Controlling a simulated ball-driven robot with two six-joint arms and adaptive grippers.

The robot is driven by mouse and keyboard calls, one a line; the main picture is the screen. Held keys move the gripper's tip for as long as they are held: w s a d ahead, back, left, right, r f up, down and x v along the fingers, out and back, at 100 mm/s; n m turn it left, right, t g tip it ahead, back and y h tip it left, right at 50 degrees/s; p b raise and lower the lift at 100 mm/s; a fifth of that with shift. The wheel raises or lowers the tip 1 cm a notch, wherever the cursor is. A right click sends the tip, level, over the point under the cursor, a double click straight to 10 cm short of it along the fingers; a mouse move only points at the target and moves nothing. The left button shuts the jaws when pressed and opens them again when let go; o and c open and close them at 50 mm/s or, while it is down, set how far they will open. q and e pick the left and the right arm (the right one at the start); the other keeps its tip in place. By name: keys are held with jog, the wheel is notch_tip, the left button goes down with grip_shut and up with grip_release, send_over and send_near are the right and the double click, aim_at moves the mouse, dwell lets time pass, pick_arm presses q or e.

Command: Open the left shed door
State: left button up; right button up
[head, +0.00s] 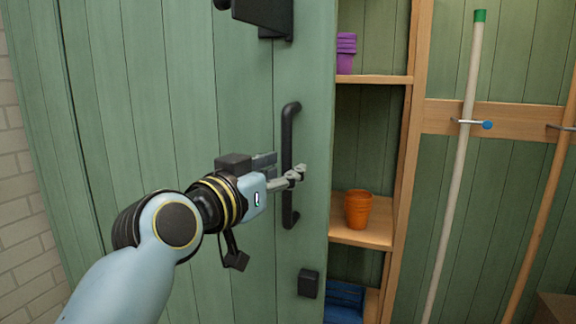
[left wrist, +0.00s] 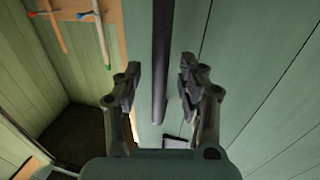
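The left shed door (head: 165,90) is made of green boards and fills the left half of the head view. A long black bar handle (head: 288,130) stands upright near its right edge. My left gripper (head: 280,170) is at the lower half of this handle, its fingers apart. In the left wrist view, the handle (left wrist: 161,60) runs between the two open fingertips (left wrist: 160,85), with a gap on both sides. My right gripper is not in view.
Right of the door edge, wooden shelves (head: 375,79) hold purple pots (head: 346,52) and an orange pot (head: 358,209). A blue item (head: 344,300) lies low down. Long poles (head: 462,130) hang on a wooden rail. Black fittings sit above and below the handle (head: 308,283).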

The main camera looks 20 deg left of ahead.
pick_arm(q)
jog(key=shift+x, duration=0.95)
jog(key=shift+c, duration=0.5)
grip_shut()
